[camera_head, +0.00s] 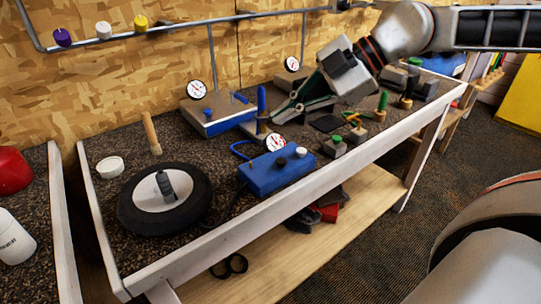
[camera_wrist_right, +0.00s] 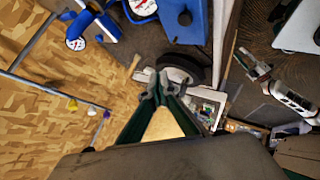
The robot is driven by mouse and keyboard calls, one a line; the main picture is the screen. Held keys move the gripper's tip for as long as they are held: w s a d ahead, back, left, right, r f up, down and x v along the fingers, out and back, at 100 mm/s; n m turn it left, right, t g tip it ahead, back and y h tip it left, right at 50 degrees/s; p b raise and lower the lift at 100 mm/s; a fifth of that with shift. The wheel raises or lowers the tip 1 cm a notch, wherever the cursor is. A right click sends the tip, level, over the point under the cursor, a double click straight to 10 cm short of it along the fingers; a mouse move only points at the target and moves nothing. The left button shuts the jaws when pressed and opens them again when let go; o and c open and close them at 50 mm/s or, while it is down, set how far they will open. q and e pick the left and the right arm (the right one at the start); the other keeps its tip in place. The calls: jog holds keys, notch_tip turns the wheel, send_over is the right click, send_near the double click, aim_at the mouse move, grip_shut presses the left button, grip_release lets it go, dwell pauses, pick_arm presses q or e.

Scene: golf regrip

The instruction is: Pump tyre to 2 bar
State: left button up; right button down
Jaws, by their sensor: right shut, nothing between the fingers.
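The tyre (camera_head: 193,219) lies flat on the left part of the bench, around a white hub with a dark grey piece on it. It also shows in the right wrist view (camera_wrist_right: 196,70), beyond my fingertips. A blue box (camera_head: 262,183) with a black and a light knob stands right of the tyre. A round gauge (camera_head: 276,142) is at its back; its reading is too small to tell. A dark hose runs between box and tyre. My right gripper (camera_head: 287,112) is shut and empty above the bench, behind the blue box. My left gripper is not clearly in view.
A blue-and-grey unit (camera_head: 215,114) with a gauge (camera_head: 196,89) stands at the back. A blue upright handle (camera_head: 261,98) is close to my right fingers. Small blocks with green handles (camera_head: 381,104) stand at right. A wooden peg (camera_head: 151,134) and white disc (camera_head: 110,167) are behind the tyre.

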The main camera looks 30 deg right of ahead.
aim_at(284, 161)
pick_arm(q)
jog(key=shift+w+r, duration=0.1)
jog(key=shift+w, duration=0.3)
pick_arm(e)
jog(key=shift+w+d+r+h, duration=0.1)
jog(key=shift+d+r+h, duration=0.15)
jog(key=shift+h, duration=0.15)
